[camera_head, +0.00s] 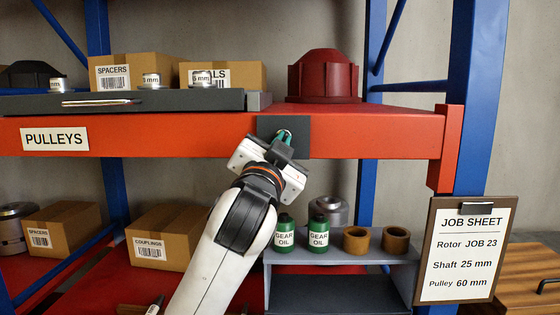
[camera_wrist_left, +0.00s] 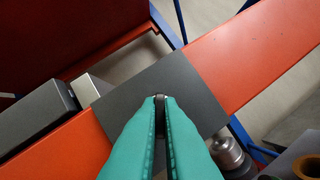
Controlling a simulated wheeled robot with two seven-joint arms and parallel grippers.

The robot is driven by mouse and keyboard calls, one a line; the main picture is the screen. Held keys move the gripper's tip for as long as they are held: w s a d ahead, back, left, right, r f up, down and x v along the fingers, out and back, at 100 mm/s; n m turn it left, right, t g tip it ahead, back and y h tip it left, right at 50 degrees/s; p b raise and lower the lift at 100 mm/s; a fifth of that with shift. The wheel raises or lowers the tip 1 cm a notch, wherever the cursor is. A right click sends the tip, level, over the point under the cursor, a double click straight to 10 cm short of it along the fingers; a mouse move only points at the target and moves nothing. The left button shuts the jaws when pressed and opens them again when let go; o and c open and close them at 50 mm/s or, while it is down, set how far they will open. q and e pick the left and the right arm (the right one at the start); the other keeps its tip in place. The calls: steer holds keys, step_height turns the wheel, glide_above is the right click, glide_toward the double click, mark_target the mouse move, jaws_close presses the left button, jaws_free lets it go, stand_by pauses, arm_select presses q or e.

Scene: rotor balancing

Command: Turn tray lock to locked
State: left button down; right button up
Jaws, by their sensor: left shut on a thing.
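The tray lock has a dark square plate (camera_head: 300,143) on the front of the red shelf beam; the plate also shows in the wrist view (camera_wrist_left: 130,93). A small dark lever (camera_wrist_left: 160,98) stands out from the plate. My left gripper (camera_head: 284,136) reaches up from below, with its teal fingers (camera_wrist_left: 160,125) shut on the lever. The fingers and wrist hide most of the lever, so its exact angle is hard to tell. The dark grey tray (camera_head: 215,101) lies on the shelf left of the lock. My right gripper is not in view.
A red housing (camera_head: 323,77) stands on the shelf behind the lock. Boxes (camera_head: 130,70) stand behind the tray. Below, a grey stand (camera_head: 340,262) holds gear oil cans (camera_head: 318,232) and brown rings (camera_head: 396,239), right of my arm. A job sheet (camera_head: 466,250) hangs at right.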

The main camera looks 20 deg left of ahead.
arm_select(q)
steer(key=shift+d+f+n+y+b, duration=0.1)
steer(key=shift+n+y+b, duration=1.1)
steer(key=shift+n, duration=1.15)
steer(key=shift+d+n+y+b, duration=0.1)
steer(key=shift+n+y+b, duration=1.05)
steer(key=shift+n, duration=1.2)
steer(key=c, duration=1.6)
jaws_free()
